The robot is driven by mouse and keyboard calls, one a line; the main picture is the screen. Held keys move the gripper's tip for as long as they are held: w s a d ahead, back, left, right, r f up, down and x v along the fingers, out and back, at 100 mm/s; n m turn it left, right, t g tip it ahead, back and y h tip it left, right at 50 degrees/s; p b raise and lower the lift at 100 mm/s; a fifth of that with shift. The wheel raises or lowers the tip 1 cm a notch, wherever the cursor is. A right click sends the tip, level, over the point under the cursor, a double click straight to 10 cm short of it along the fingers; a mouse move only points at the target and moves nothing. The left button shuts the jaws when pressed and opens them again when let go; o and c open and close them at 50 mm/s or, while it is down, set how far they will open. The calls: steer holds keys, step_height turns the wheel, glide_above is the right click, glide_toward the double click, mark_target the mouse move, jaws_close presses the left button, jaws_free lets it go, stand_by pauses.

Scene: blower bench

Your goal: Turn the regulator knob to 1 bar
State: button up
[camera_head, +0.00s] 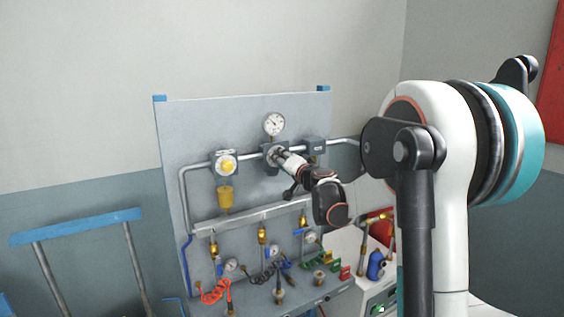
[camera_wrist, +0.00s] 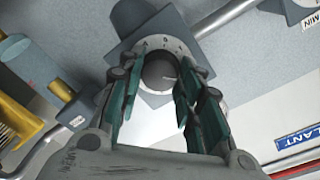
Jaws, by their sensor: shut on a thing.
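The regulator knob (camera_wrist: 159,73) is a dark round knob with a pale line on its face, in front of a light dial ring with small marks. My gripper (camera_wrist: 162,80) has its green-padded fingers on either side of the knob and is shut on it. In the head view my gripper (camera_head: 287,161) reaches the regulator (camera_head: 268,151) on the panel and hides most of the knob. A round white pressure gauge (camera_head: 274,124) sits above the regulator; its reading is too small to tell.
A yellow-faced unit (camera_head: 225,164) with a yellow bowl is on the pipe to the left. A dark block (camera_head: 314,145) sits to the right. Below are a manifold bar (camera_head: 250,213), brass valves, small gauges and coiled hoses. A blue-topped rail (camera_head: 77,226) stands at left.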

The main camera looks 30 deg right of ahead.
steer(key=shift+f+n+b, duration=0.2)
steer(key=shift+n+b, duration=0.25)
steer(key=shift+n, duration=3.45)
steer(key=shift+n+t, duration=0.3)
steer(key=o, duration=1.1)
steer(key=shift+c, duration=0.2)
steer(key=shift+s, duration=0.1)
steer(key=s, duration=1.2)
steer(key=shift+a, duration=0.15)
